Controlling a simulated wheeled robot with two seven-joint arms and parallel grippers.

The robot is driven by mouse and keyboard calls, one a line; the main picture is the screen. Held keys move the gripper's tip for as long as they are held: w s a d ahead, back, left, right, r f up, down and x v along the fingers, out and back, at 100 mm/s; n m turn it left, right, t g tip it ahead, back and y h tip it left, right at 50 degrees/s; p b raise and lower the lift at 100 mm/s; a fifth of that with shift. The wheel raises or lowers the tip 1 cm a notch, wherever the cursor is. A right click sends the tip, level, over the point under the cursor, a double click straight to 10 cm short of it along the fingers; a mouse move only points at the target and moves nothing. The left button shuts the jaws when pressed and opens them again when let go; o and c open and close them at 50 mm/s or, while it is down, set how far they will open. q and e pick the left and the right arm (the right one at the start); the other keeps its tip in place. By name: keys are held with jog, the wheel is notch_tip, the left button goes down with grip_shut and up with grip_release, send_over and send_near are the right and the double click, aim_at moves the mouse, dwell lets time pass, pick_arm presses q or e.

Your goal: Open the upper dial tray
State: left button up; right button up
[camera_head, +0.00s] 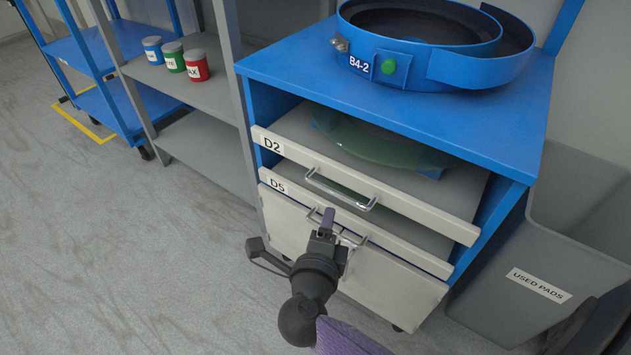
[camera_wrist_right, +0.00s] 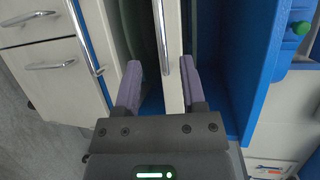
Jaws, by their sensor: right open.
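The upper tray's cream front, labelled D2 (camera_head: 400,198), has a silver bar handle (camera_head: 340,190) and stands in a blue cabinet. A green translucent disc (camera_head: 375,140) shows behind it. The lower tray front, labelled D5 (camera_head: 395,245), is just below, its handle partly hidden by my gripper. My right gripper (camera_head: 327,218) is in front of the tray fronts, just below the upper handle in the picture. In the right wrist view, my open purple fingers (camera_wrist_right: 163,88) lie either side of a cream front and its handle (camera_wrist_right: 160,40), with no contact visible. My left gripper is not in view.
A blue ring-shaped bowl (camera_head: 450,62) labelled B4-2 sits on the cabinet top (camera_head: 300,62). A grey bin (camera_head: 530,285) marked USED PADS stands at the right. Grey shelves with three jars (camera_head: 174,57) stand at the left. The floor (camera_head: 130,250) at front left is clear.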

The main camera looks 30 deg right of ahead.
aim_at(336, 194)
jog(key=b+x, duration=0.1)
jog(key=x, duration=0.2)
jog(key=b+x, duration=0.2)
jog(key=x, duration=0.1)
jog(key=b+x, duration=0.2)
jog(key=x, duration=0.1)
jog(key=shift+f, duration=0.3)
jog(key=shift+w+d, duration=0.15)
jog(key=shift+d, duration=0.05)
jog(key=shift+r, duration=0.2)
jog(key=shift+c, duration=1.3)
grip_shut()
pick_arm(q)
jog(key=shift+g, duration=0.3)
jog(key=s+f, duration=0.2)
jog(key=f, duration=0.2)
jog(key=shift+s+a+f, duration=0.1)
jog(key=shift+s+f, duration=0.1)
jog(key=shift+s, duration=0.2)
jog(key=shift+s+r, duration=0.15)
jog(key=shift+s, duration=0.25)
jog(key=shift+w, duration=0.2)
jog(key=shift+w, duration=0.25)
